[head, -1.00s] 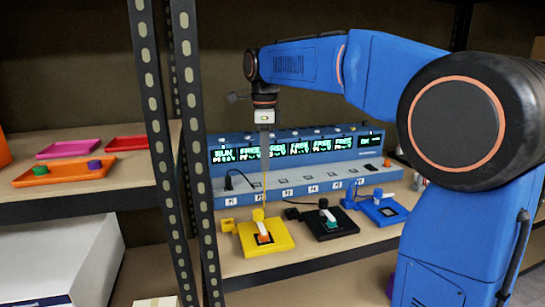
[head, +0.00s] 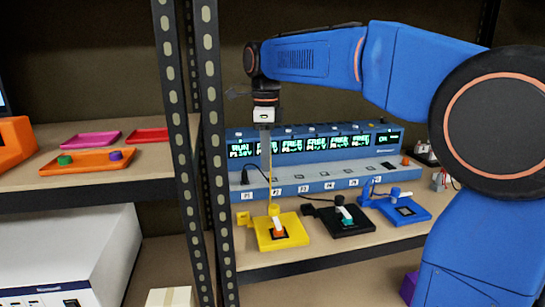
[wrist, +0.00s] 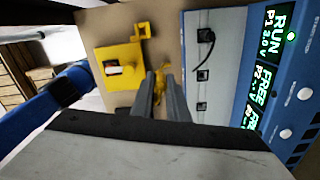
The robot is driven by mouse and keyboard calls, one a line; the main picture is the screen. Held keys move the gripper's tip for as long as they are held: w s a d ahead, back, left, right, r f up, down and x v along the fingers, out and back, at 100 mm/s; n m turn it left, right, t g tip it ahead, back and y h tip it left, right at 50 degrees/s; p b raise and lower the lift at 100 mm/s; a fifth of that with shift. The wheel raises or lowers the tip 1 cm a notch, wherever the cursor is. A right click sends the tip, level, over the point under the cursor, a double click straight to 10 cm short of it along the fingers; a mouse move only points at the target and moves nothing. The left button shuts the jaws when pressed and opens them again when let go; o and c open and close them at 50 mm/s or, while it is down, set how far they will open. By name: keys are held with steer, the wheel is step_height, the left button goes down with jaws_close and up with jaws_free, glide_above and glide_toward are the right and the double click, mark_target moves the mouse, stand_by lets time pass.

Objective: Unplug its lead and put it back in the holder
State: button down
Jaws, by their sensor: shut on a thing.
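My gripper (head: 267,148) points down above the yellow cell plate (head: 294,232) and looks closed on a thin yellow lead (head: 270,182). The lead runs down toward the plate's yellow knob (head: 273,210). In the wrist view the fingers (wrist: 171,95) are close together, with yellow lead (wrist: 159,80) at their tips; what exactly lies between them is hidden. The plate's yellow holder (head: 243,218) sticks out at its left and shows in the wrist view (wrist: 142,31). A black plug (head: 245,175) stands at P1 of the blue channel unit (head: 315,183); the P1 display reads RUN.
A black plate (head: 350,226) and a blue plate (head: 418,211) lie to the right on the same shelf. A perforated steel upright (head: 213,150) stands close at left. The left shelf holds orange (head: 80,170) and pink (head: 90,140) trays.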

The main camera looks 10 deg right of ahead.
steer(key=s+a, duration=0.3)
steer(key=a, duration=0.4)
steer(key=shift+a, duration=0.15)
steer(key=shift+s+f, duration=0.1)
stand_by(0.4)
steer(key=shift+f, duration=1.65)
steer(key=shift+f, duration=0.1)
steer(key=shift+f, duration=2.95)
steer(key=shift+f, duration=1.1)
steer(key=c, duration=1.6)
jaws_free()
steer(key=shift+c, duration=0.2)
